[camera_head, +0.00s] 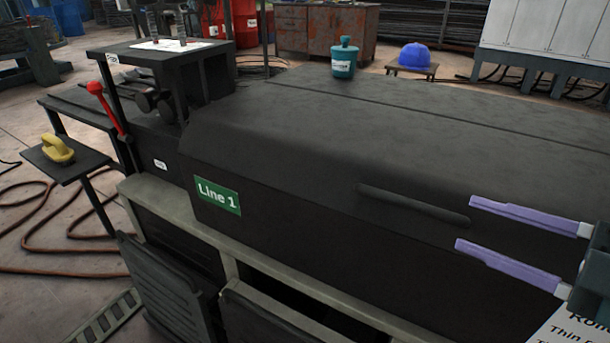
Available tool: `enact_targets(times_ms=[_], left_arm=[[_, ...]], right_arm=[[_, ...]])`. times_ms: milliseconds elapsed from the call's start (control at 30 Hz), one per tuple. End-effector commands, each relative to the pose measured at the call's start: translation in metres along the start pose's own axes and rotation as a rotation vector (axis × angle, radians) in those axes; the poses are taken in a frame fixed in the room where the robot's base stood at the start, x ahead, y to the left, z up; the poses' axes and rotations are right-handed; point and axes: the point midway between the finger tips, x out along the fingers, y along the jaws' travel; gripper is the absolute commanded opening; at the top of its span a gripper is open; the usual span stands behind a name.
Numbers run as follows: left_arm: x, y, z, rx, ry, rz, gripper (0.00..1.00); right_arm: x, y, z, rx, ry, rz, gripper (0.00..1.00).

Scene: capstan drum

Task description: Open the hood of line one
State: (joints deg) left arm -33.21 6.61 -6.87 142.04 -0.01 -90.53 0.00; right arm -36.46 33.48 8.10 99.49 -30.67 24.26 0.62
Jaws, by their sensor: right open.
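The hood of line one (300,160) is a long black cover with a green "Line 1" label (218,195) on its front left. It lies closed on the machine. A dark bar handle (412,203) runs along its front face. My right gripper (463,224) comes in from the right with two purple fingers. It is open and empty, its fingertips close to the handle's right end; I cannot tell whether they touch it. My left gripper is not in view.
A teal container (343,58) stands on top of the hood near its back. A red-knobbed lever (96,90) and a small stand with a yellow object (58,149) are at the left. A blue cap (415,56) sits on a stool behind. Hoses lie on the floor at left.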

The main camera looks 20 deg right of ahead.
Motion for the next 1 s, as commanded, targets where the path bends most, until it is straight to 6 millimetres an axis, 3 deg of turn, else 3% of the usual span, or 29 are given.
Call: enact_targets(times_ms=[167, 600, 1000], left_arm=[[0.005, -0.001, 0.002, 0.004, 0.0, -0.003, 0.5], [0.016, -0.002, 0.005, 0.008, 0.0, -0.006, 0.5], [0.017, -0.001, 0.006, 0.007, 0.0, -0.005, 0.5]], right_arm=[[0.013, -0.002, 0.0, -0.008, 0.013, -0.001, 0.47], [0.086, -0.002, 0.0, -0.006, 0.009, -0.001, 0.47], [0.099, -0.002, -0.001, -0.004, 0.008, -0.003, 0.47]])
